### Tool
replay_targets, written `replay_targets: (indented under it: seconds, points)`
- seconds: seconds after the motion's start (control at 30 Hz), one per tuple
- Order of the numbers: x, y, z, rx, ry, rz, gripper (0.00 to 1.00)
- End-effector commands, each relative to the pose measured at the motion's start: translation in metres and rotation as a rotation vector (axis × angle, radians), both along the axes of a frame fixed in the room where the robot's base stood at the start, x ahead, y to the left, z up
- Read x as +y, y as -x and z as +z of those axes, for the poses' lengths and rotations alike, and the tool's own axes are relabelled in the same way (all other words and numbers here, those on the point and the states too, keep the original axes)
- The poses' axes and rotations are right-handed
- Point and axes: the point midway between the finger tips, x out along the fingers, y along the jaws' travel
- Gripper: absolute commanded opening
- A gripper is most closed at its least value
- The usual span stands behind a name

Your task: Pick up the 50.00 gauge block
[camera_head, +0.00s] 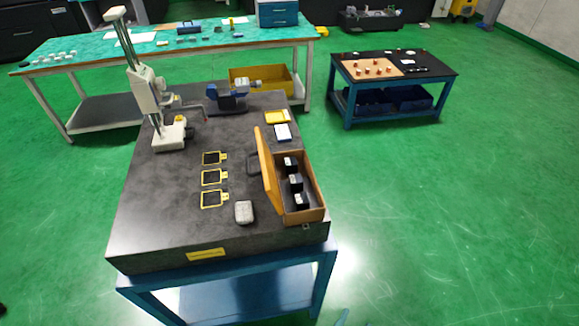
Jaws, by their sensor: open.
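An open wooden box (304,216) stands at the right side of a dark granite plate (150,215), its lid (267,170) raised on the left side. Three dark blocks with small pale marks sit in a row inside it: a far one (290,165), a middle one (295,183) and a near one (301,200). The marks are too small to read, so I cannot tell which block, if any, is the 50.00 gauge block. My gripper is not in view.
Three yellow-outlined dark squares (213,178) and a grey rounded item (244,212) lie left of the box. A tall height stand (150,95) and a blue instrument (228,95) stand farther back. Green floor is clear to the right, before a low blue bench (440,72).

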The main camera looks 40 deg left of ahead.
Motion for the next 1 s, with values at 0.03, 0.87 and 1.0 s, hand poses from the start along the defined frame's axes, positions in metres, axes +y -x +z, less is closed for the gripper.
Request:
replay_targets:
  seconds: [0.03,0.87,1.0]
  points:
    - [0.005,-0.019,0.004,-0.004,-0.01,0.016,0.4]
    - [0.14,-0.216,0.141,0.063,-0.048,0.492,0.4]
    - [0.169,-0.226,0.182,0.064,-0.015,0.61,0.4]
